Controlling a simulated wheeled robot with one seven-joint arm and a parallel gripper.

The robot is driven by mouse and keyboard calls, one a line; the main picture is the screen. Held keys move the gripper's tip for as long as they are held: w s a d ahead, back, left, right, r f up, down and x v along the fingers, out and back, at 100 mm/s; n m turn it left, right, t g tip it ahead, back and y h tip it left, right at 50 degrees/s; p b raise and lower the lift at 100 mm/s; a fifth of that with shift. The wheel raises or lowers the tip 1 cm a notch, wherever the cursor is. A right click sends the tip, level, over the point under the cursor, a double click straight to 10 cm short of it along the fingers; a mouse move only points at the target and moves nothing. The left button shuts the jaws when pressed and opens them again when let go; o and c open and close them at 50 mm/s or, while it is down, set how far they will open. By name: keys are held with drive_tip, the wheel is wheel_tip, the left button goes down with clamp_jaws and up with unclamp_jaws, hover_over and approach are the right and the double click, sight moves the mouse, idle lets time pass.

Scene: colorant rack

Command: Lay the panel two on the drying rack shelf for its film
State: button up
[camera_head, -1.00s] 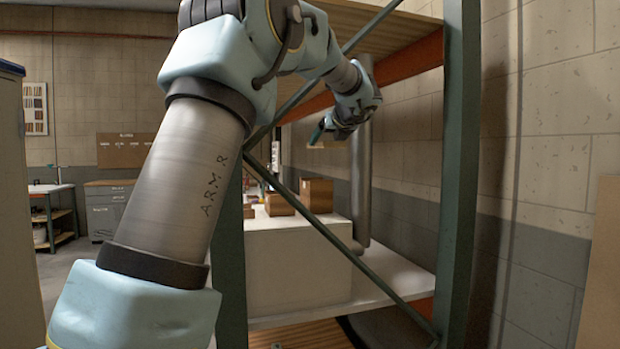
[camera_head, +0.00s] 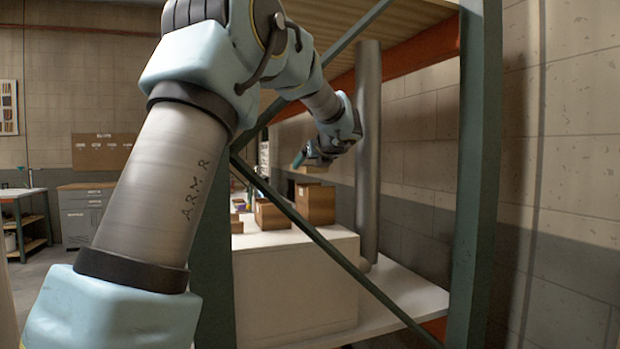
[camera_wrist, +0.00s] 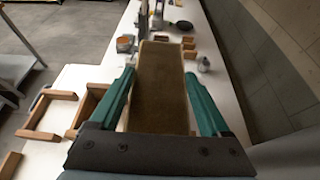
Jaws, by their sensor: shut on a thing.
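My gripper (camera_wrist: 160,78) has teal fingers on both sides of a flat brown panel (camera_wrist: 160,98) with pale edges and is shut on it. The panel extends forward from the fingers, above a long white surface (camera_wrist: 72,126). In the head view my gripper (camera_head: 299,160) is at the far end of my arm, inside the shelving, with a thin pale-brown piece of the panel (camera_head: 313,169) showing below it. The panel is above the wooden boxes there. I cannot tell which surface is the drying rack shelf.
Wooden boxes (camera_head: 316,203) stand on a white block (camera_head: 300,285). A grey vertical pipe (camera_head: 368,150), green posts (camera_head: 478,170) and a diagonal brace flank my arm.

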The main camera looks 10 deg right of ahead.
sight(318, 169)
drive_tip(key=shift+f, duration=1.75)
drive_tip(key=shift+f, duration=0.1)
drive_tip(key=o, duration=1.3)
drive_tip(key=shift+c, duration=0.2)
drive_tip(key=b+v, duration=0.2)
drive_tip(key=v, duration=1)
drive_tip(key=shift+b, duration=0.35)
